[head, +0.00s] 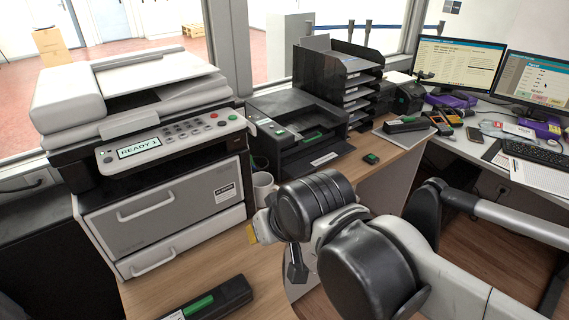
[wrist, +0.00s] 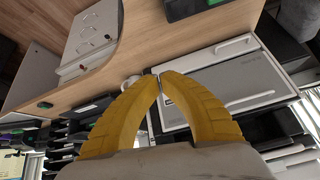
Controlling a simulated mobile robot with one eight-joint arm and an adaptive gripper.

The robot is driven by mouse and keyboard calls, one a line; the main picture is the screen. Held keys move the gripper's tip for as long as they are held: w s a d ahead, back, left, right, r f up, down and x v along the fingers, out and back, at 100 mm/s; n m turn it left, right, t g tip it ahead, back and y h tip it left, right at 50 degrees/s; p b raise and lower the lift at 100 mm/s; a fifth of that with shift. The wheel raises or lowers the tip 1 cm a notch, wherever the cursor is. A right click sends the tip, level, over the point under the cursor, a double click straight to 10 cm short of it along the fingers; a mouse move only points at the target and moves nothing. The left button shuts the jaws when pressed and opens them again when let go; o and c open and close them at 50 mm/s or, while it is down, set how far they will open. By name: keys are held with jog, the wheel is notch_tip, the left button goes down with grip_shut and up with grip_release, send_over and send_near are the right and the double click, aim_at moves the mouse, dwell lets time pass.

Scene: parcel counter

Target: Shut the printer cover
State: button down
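The black printer (head: 297,130) stands on the counter in the middle of the head view. A green-marked part shows in the printer's front opening. My gripper (head: 250,233) is low in front of the counter, left of my arm's wrist, apart from the printer and its cover. In the wrist view its two yellow fingers (wrist: 160,77) meet at the tips with nothing between them. Most of the gripper is hidden by my wrist in the head view.
A large copier (head: 165,190) stands left of the printer, with a white mug (head: 263,186) between them. A black tray stack (head: 340,75) is behind right. A small green-topped block (head: 371,158) is nearby.

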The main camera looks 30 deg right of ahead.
jog(key=w+d+f+m+p, duration=0.2)
jog(key=w+d+m, duration=1.2)
jog(key=w+m, duration=0.3)
jog(key=w+d+f+m+t+p, duration=0.1)
jog(key=d+f+m, duration=0.5)
jog(key=d+m, duration=0.25)
jog(key=w+d+f+m+t+p, duration=0.1)
jog(key=w+d+f+m+t, duration=0.1)
jog(key=d+f+m, duration=0.5)
jog(key=shift+m+y, duration=0.3)
jog(key=shift+m, duration=0.25)
jog(key=w+f+b, duration=0.1)
jog(key=w, duration=0.1)
jog(key=w+d+f+b, duration=0.1)
jog(key=w+f+b, duration=0.2)
jog(key=w, duration=0.1)
jog(key=shift+w+d+f, duration=0.15)
jog(key=shift+w+d, duration=0.25)
jog(key=shift+d, duration=0.1)
